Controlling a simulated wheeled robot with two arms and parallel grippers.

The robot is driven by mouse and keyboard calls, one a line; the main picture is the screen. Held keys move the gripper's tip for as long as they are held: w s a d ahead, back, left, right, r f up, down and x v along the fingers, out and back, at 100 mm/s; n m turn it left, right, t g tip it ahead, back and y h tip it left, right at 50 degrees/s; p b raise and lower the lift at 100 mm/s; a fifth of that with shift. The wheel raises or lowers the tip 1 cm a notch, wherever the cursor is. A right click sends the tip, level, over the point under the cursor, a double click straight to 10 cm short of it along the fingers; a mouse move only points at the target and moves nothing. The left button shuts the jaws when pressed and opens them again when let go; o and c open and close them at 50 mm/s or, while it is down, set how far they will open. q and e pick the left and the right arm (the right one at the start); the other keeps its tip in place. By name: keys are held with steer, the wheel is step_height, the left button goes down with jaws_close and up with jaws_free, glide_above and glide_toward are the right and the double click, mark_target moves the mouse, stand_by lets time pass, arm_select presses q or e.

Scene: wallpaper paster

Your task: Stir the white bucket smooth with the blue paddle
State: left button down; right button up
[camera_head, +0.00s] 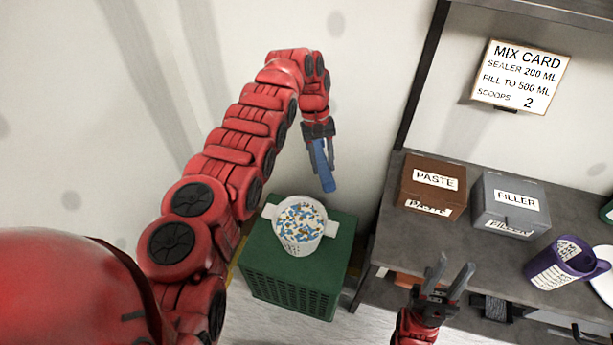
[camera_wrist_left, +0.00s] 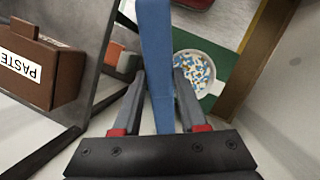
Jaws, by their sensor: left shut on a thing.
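The white bucket (camera_head: 299,229) stands on a green crate (camera_head: 290,283). Its contents look lumpy, speckled blue, brown and white; it also shows in the left wrist view (camera_wrist_left: 209,66). My left gripper (camera_head: 319,146) is shut on the blue paddle (camera_head: 325,172), which hangs down in the air above and a little right of the bucket, apart from it. In the left wrist view the paddle (camera_wrist_left: 156,60) runs between the fingers. My right gripper (camera_head: 453,284) is open and empty, pointing up in front of the shelf.
A grey shelf (camera_head: 406,237) at the right carries a brown PASTE box (camera_head: 432,187), a grey FILLER box (camera_head: 509,204) and a purple measuring jug (camera_head: 562,262). A MIX CARD sign (camera_head: 521,75) hangs on the wall. The air between paddle and bucket is clear.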

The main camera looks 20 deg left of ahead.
arm_select(q)
steer(key=shift+s+f+n+h, duration=0.4)
steer(key=shift+s+f, duration=0.05)
steer(key=shift+f, duration=0.05)
steer(key=shift+s+a+f+n+h, duration=0.15)
steer(key=shift+a+f+n+h, duration=0.15)
steer(key=shift+a+f+n, duration=0.15)
steer(key=s+n+t+h+p, duration=0.1)
steer(key=n+t+h, duration=0.1)
steer(key=n+h, duration=0.1)
steer(key=a+f+n+t+h+p, duration=0.1)
steer(key=n+t+h+p, duration=0.1)
steer(key=n, duration=0.3)
steer(key=s+a+f+n+t+h+p, duration=0.1)
steer(key=n+t+h, duration=0.3)
steer(key=shift+s+f, duration=0.25)
steer(key=shift+s, duration=0.05)
